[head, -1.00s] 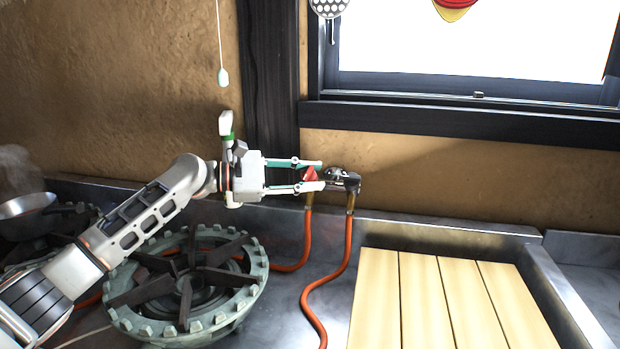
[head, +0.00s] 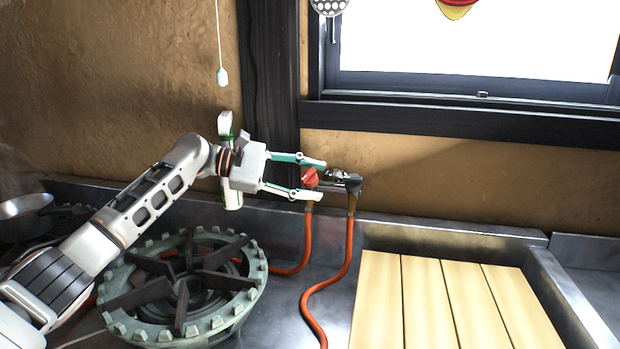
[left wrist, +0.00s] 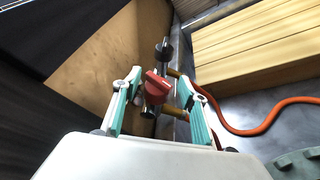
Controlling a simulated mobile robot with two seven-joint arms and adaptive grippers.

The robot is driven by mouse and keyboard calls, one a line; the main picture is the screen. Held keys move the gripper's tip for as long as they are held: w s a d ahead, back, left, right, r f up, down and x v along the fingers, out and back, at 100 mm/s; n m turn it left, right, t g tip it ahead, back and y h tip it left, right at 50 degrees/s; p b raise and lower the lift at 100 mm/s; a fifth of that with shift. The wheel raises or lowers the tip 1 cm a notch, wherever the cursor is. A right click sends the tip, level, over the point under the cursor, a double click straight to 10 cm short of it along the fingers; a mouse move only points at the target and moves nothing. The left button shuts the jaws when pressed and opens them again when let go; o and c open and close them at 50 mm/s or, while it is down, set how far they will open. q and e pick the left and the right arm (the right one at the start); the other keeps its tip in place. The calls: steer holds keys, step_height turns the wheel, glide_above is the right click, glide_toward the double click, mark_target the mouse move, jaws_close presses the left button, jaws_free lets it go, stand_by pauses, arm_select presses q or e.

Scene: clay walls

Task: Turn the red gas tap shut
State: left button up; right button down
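The red gas tap (head: 310,178) sits on the left part of a dark metal valve fitting (head: 345,181) at the wall behind the counter. In the left wrist view the red tap handle (left wrist: 157,87) lies between my fingers, set at a slant. My left gripper (head: 322,179) is open around it, one finger above and one below in the head view. A gap shows between the handle and the fingers in the left wrist view, so I see no firm grip. My right gripper is not in view.
Orange hoses (head: 337,275) run from the fitting down over the steel counter. A green-rimmed gas burner (head: 235,310) stands below my left arm. Wooden boards (head: 430,300) lie at the right. A pull cord (head: 221,76) hangs above. A pot (head: 24,206) is far left.

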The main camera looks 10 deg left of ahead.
arm_select(q)
steer(key=shift+a+r, duration=0.1)
steer(key=v, duration=1.1)
steer(key=shift+s+a, duration=0.15)
steer(key=shift+a, duration=0.2)
steer(key=shift+r, duration=0.1)
